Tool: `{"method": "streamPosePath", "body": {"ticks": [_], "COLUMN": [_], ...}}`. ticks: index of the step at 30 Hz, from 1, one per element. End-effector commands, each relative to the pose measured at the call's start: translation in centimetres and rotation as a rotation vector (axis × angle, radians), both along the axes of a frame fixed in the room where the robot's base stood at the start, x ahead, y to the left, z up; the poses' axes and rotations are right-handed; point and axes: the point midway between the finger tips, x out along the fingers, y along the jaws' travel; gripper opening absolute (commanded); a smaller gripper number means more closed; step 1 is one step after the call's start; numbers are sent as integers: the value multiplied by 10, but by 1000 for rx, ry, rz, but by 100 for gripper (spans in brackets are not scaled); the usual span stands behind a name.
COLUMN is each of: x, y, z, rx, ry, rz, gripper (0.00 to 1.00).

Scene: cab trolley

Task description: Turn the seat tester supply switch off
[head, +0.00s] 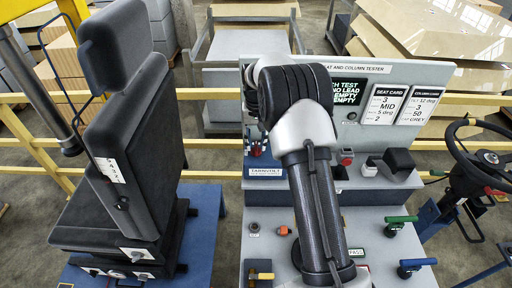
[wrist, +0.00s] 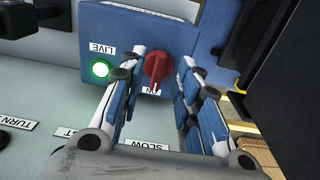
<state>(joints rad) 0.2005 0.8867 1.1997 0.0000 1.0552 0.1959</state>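The supply switch is a red rotary knob (wrist: 158,70) on the front of a blue box (wrist: 115,30). Its pale mark points down in the wrist view, at a small white label that seems to read ON. A green lamp (wrist: 100,69) beside it, labelled LIVE, is lit. My gripper (wrist: 162,62) is open, with one blue-padded finger on each side of the knob; I cannot tell whether either finger touches it. In the head view my arm hides the gripper, and a small blue box (head: 257,150) shows at the tester's left.
The grey tester panel (head: 437,80) carries two cards and a dark display (head: 346,92). A red button (head: 346,156), a black lever (head: 398,160) and green and blue handles stand on the right. A black seat (head: 125,150) is left, a steering wheel (head: 485,157) right.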

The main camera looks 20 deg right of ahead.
Motion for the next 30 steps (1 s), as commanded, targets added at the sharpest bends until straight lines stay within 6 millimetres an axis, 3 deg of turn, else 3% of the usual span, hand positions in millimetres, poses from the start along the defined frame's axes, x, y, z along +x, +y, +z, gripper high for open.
{"method": "streamPosePath", "body": {"ticks": [6, 17, 30], "x": [0, 0, 0], "y": [0, 0, 0], "z": [-24, -27, -27], "rx": [1, 0, 0], "ry": [2, 0, 0], "rz": [0, 0, 0], "gripper": [31, 30, 1]}}
